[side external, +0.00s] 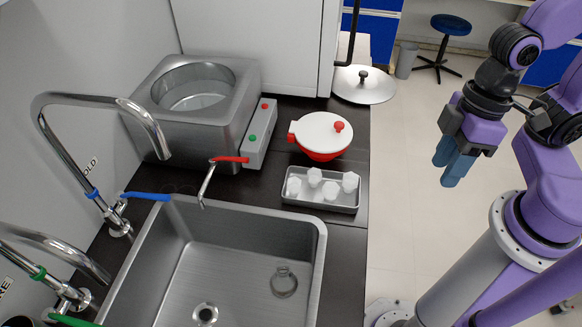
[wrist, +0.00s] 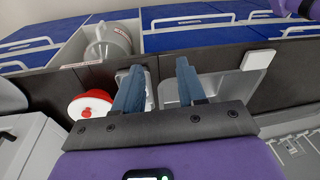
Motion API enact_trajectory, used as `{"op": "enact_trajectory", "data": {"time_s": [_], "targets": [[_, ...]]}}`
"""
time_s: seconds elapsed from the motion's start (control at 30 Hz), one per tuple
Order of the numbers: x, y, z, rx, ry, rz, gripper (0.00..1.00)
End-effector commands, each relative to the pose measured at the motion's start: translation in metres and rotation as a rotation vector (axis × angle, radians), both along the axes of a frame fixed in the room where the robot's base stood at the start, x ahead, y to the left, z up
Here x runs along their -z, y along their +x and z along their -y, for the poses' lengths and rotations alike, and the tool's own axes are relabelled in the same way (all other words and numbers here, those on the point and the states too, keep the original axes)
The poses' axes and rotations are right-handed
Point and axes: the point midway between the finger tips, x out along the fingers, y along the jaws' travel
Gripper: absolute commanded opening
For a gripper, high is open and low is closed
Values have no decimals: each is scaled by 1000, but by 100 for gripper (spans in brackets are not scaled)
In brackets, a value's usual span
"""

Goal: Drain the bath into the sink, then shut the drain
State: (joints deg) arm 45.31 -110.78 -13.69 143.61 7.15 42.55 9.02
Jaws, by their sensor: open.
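The bath (side external: 165,105) is a square steel block with a round opening at the back left of the counter. Something pale shows inside, but I cannot tell the liquid level. At its front is a drain tap with a red lever (side external: 230,159) and a thin steel spout (side external: 206,186). The lever points right, and the spout's end hangs over the sink's back edge. No stream is visible from the spout. The steel sink (side external: 317,262) is in front. My gripper (side external: 447,168) is open and empty, right of the counter; its spread fingers also show in the wrist view (wrist: 160,67).
A control box (side external: 259,135) with red and green buttons stands beside the bath. A white-lidded red pot (side external: 322,134), a tray (side external: 320,205) with white pieces and a round metal lid (side external: 364,85) are on the right. Faucets with blue (side external: 147,196) and green handles stand left.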

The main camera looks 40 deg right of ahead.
Motion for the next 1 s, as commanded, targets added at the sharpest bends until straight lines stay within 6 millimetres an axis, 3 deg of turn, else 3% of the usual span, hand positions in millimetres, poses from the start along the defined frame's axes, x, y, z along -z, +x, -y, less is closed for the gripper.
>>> {"op": "enact_trajectory", "data": {"time_s": [0.2,0.4,0.5,0.7,0.83,1.0], "targets": [[19,10,-97,502,229,-138,40],[34,35,-167,1031,415,-237,40],[42,52,-191,1295,513,-261,40],[55,88,-216,1785,764,-255,40],[57,108,-215,2040,987,-217,40],[49,121,-206,2216,1276,-167,40]]}}
